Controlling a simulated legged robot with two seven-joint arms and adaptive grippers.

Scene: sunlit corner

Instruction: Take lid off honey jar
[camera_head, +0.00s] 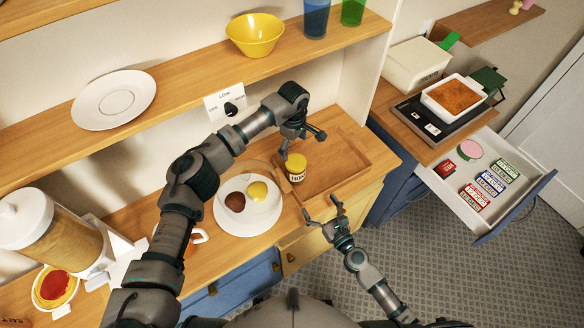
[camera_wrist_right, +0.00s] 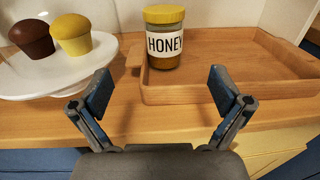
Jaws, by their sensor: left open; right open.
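The honey jar (camera_head: 297,170) stands upright by the left end of a wooden tray on the counter, with its yellow lid (camera_head: 297,158) on top. In the right wrist view the jar (camera_wrist_right: 164,50) shows its HONEY label and the lid (camera_wrist_right: 164,14) sits on it. My left gripper (camera_head: 302,143) is open just above the jar, its fingers apart from the lid as far as I can tell. My right gripper (camera_head: 324,205) is open and empty in front of the jar, which shows beyond and between its fingertips in the wrist view (camera_wrist_right: 160,90).
The wooden tray (camera_head: 350,165) lies right of the jar. A white plate (camera_head: 235,226) with a brown and a yellow muffin under a clear cover is at left. A shelf (camera_head: 180,95) runs above. An open drawer (camera_head: 487,218) juts out at right.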

